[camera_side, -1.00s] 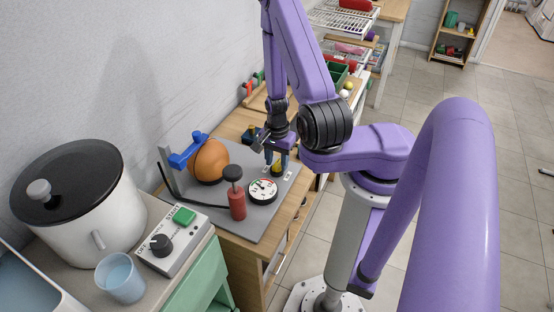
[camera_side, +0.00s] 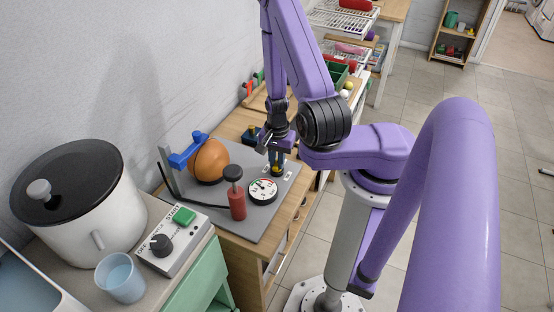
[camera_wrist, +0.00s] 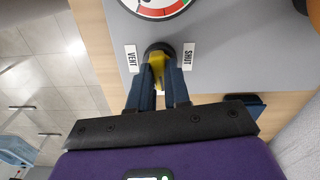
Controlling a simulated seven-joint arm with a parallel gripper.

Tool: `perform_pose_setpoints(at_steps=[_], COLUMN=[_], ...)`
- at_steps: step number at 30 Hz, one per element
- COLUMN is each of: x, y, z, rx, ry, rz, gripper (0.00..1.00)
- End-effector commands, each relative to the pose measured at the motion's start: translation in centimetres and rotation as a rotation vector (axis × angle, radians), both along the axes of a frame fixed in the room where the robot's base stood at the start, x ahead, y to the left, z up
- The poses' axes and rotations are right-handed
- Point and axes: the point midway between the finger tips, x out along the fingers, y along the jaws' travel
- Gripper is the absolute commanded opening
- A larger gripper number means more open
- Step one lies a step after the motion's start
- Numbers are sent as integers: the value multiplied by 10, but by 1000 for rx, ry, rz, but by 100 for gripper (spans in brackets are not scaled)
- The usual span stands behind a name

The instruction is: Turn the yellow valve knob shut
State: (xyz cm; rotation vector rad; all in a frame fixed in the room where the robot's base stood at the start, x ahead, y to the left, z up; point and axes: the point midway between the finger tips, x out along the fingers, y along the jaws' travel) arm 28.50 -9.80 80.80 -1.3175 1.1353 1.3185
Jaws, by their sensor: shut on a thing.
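The yellow valve knob (camera_wrist: 157,62) stands on the grey panel (camera_wrist: 225,50) between a VENT label (camera_wrist: 130,58) and a SHUT label (camera_wrist: 188,56) in the wrist view. My gripper (camera_wrist: 158,78) is shut on the knob, one blue finger on each side of it. In the side view my gripper (camera_side: 276,165) points down at the panel, and its fingers hide most of the knob. The knob's pointing direction is hard to tell.
A round gauge (camera_side: 263,191), a red cylinder with a black top (camera_side: 236,200), an orange ball (camera_side: 208,160) and a blue lever (camera_side: 187,152) stand on the panel. A control box (camera_side: 174,240), cup (camera_side: 120,278) and lidded pot (camera_side: 80,225) are at left.

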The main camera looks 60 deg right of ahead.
Motion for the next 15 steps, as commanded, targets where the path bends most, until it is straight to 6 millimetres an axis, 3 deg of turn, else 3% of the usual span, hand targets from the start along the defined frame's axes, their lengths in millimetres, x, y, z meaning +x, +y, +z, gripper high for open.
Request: perform_pose_setpoints(at_steps=[15], x=[0], y=[0], z=[0], rx=[0], ry=[0], rz=[472], gripper=[0])
